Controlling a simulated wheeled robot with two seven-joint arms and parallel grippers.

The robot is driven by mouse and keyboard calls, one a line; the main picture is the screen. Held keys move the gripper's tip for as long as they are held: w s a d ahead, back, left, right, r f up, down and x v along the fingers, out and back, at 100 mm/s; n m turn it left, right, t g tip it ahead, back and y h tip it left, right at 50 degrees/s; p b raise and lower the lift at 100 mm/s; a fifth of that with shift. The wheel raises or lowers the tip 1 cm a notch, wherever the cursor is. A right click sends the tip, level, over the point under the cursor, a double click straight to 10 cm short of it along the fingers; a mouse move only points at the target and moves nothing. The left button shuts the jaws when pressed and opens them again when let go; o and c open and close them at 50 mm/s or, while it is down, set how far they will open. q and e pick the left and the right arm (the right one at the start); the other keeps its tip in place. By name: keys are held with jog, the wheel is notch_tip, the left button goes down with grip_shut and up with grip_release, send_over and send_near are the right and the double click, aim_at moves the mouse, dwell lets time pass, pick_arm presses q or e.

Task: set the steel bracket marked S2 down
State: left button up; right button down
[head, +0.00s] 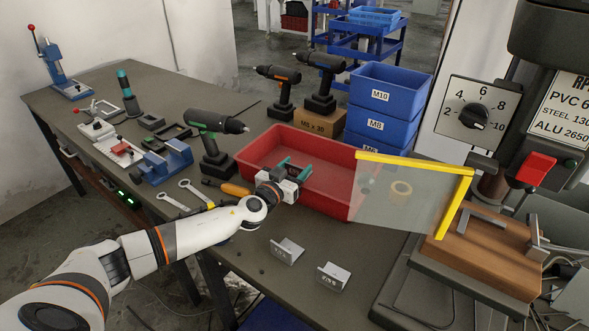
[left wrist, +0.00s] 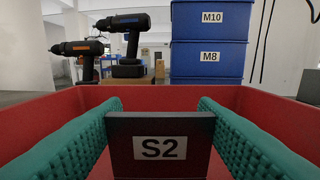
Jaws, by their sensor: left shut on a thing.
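The steel bracket marked S2 (left wrist: 160,145) is a dark plate with a white label facing the left wrist camera. My left gripper (head: 294,167) is shut on it, with a teal ribbed pad on each side. The gripper is at the red tray (head: 335,205), with its fingers inside the tray's outline; the tray's walls (left wrist: 262,102) surround the bracket in the left wrist view. I cannot tell whether the bracket touches the tray floor. In the head view the bracket is mostly hidden by the gripper. My right gripper is not in view.
Two other brackets (head: 287,251) (head: 333,276) stand on the table in front of the tray. Blue bins (head: 385,95) and drills (head: 213,140) stand around the tray. A drill press with a clear yellow-edged guard (head: 415,163) is at the right.

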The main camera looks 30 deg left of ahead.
pick_arm(q)
jog(key=shift+f, duration=0.2)
jog(key=o, duration=1.2)
jog(key=shift+c, duration=0.2)
